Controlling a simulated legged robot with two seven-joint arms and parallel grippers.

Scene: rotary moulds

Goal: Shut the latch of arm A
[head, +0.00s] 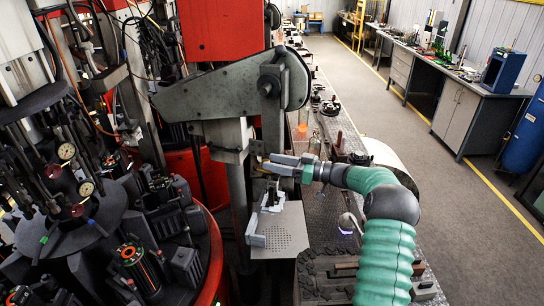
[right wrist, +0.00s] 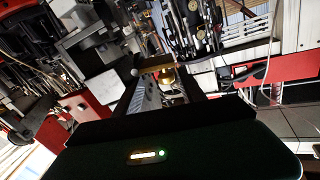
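A grey metal arm (head: 215,95) of the machine stands over the middle of the head view, on a grey upright post (head: 235,175). No letter is readable on it, so I cannot tell whether it is arm A. My right gripper (head: 268,164) points left at the post, below the arm; its fingers look apart. In the right wrist view, a small brass-coloured part (right wrist: 168,77) shows between the fingers (right wrist: 163,85). I cannot tell whether they touch it. The latch cannot be told apart clearly. My left gripper is not in view.
A perforated metal plate (head: 275,238) lies below my right gripper. At left is a red-rimmed rotary machine (head: 212,255) with gauges and black moulds. A bench line (head: 335,125) runs behind my right arm. The grey floor (head: 400,130) at right is clear up to the workbench (head: 455,115).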

